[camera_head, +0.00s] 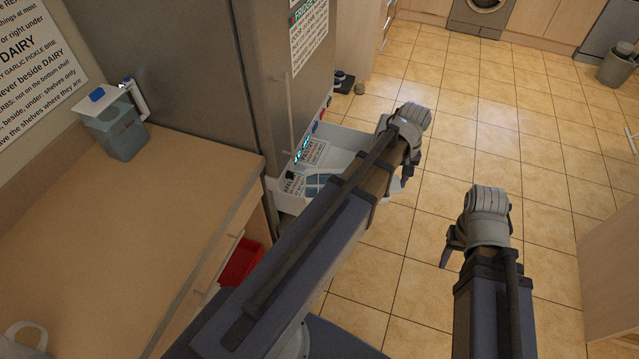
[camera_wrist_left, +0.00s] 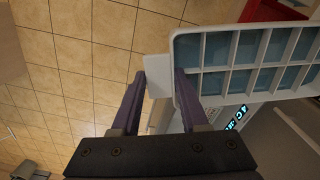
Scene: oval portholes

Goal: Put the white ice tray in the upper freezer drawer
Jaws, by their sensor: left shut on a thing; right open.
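The white ice tray (camera_wrist_left: 242,60) has blue-grey cells and fills the upper right of the left wrist view. My left gripper (camera_wrist_left: 160,82) is shut on the white tab at the tray's end. In the head view the tray (camera_head: 318,181) shows beside my left forearm, which hides much of it. My left gripper (camera_head: 408,174) is mostly hidden by its wrist there. An open white freezer drawer (camera_head: 343,140) juts from the grey fridge-freezer (camera_head: 215,75), close to the tray. I cannot tell whether they touch. My right gripper (camera_head: 448,248) is open and empty over the floor.
A wooden counter (camera_head: 130,220) at the left carries a jug (camera_head: 120,135). A red thing (camera_head: 240,262) sits below the counter's edge, near my left arm. Labels mark the freezer front. The tiled floor (camera_head: 480,120) to the right is mostly clear.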

